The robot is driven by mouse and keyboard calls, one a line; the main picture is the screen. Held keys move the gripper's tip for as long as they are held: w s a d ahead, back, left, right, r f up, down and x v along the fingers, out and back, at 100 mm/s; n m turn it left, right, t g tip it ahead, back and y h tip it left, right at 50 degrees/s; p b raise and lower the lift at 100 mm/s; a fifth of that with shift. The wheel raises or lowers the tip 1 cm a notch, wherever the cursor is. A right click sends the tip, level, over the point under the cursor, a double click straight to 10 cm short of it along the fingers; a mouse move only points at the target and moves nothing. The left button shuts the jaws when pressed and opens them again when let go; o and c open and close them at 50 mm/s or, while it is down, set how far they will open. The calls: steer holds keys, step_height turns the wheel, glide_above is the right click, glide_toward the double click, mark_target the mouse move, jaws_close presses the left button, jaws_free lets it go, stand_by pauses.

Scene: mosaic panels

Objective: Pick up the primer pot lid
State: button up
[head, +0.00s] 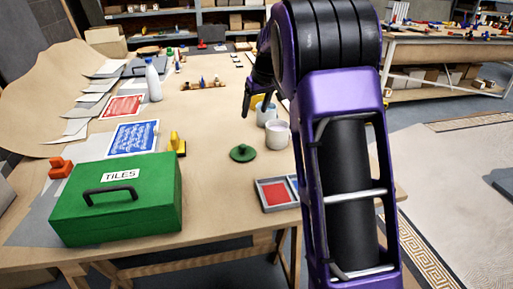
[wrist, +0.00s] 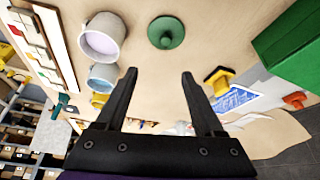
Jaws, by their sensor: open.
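A round green lid (head: 243,153) with a knob on top lies flat on the table, left of a white pot (head: 277,133). In the wrist view the green lid (wrist: 166,33) is just beyond my fingertips, near the top middle. The white pot (wrist: 102,36) is open-topped, and a bluish-grey pot (wrist: 103,76) stands beside it. My gripper (wrist: 159,74) is open, with nothing between its fingers.
A green TILES box (head: 117,199) stands at the front left. A tray with a red panel (head: 274,194) is near the front edge. A yellow-handled tool (head: 176,144), printed sheets (head: 133,137) and a white bottle (head: 153,82) lie or stand left. Bare table surrounds the lid.

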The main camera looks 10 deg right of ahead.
steer(key=n, duration=0.1)
glide_toward(243, 145)
steer(key=shift+w+f+g+y, duration=0.15)
steer(key=shift+w+f, duration=0.1)
steer(key=shift+f, duration=0.35)
steer(key=shift+w+f+g+y, duration=0.15)
steer(key=shift+w+f, duration=0.05)
steer(key=shift+f, duration=0.4)
steer(key=shift+x, duration=3.05)
steer(key=shift+w, duration=0.15)
jaws_close()
